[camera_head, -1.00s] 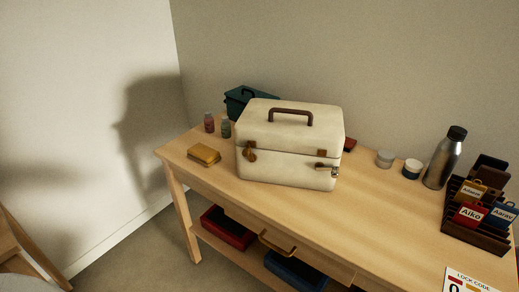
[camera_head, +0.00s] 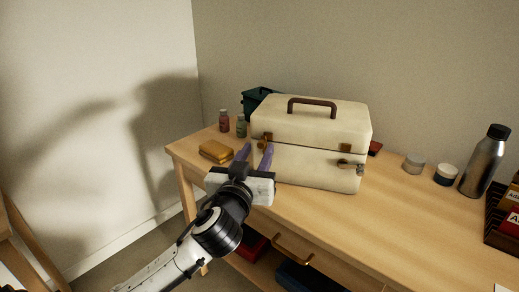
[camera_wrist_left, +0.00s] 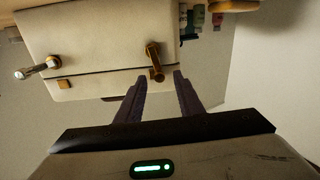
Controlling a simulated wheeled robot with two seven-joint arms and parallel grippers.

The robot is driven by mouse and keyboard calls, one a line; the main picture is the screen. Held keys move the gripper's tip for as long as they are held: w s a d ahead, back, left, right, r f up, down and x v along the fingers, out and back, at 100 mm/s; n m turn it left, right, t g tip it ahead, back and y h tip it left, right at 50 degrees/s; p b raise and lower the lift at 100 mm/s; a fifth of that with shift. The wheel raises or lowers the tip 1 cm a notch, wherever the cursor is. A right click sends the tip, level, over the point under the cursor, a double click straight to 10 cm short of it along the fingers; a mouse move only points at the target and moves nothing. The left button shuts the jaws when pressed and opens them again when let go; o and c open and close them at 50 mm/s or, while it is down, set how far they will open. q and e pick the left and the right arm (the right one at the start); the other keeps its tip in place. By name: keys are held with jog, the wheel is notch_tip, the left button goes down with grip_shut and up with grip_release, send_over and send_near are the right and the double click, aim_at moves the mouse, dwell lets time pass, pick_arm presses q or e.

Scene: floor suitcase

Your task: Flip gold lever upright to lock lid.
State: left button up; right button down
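A cream case (camera_head: 312,123) with a shut lid and a brown top handle stands on the wooden table. The gold lever (camera_head: 263,142) is at the left of its front, partly hidden by my gripper in the head view. In the left wrist view, which looks inverted, the lever (camera_wrist_left: 154,62) juts from the case front near the lid seam. My left gripper (camera_head: 255,154) is open, with purple-grey fingers pointing at the case front by the lever. In the wrist view the lever appears between and beyond the fingertips (camera_wrist_left: 160,76), with no clear contact.
A silver key-like fitting (camera_head: 350,165) sticks out at the case's right front. Jars (camera_head: 446,174), a steel bottle (camera_head: 483,162) and a dark rack (camera_head: 503,222) are to the right.

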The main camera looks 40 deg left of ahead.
aim_at(264, 149)
pick_arm(q)
jog(key=shift+x, duration=1.15)
pick_arm(e)
jog(key=shift+w, duration=0.1)
pick_arm(q)
jog(key=shift+f, duration=0.1)
grip_shut()
jog(key=shift+w+d+m+p, duration=0.1)
jog(key=shift+d+m+p, duration=0.15)
jog(key=shift+m+p, duration=0.3)
jog(key=shift+d+m, duration=0.1)
jog(key=shift+m, duration=0.35)
jog(key=shift+d+m, duration=0.1)
jog(key=shift+m, duration=0.2)
pick_arm(e)
jog(key=shift+d+r, duration=0.1)
pick_arm(q)
grip_release()
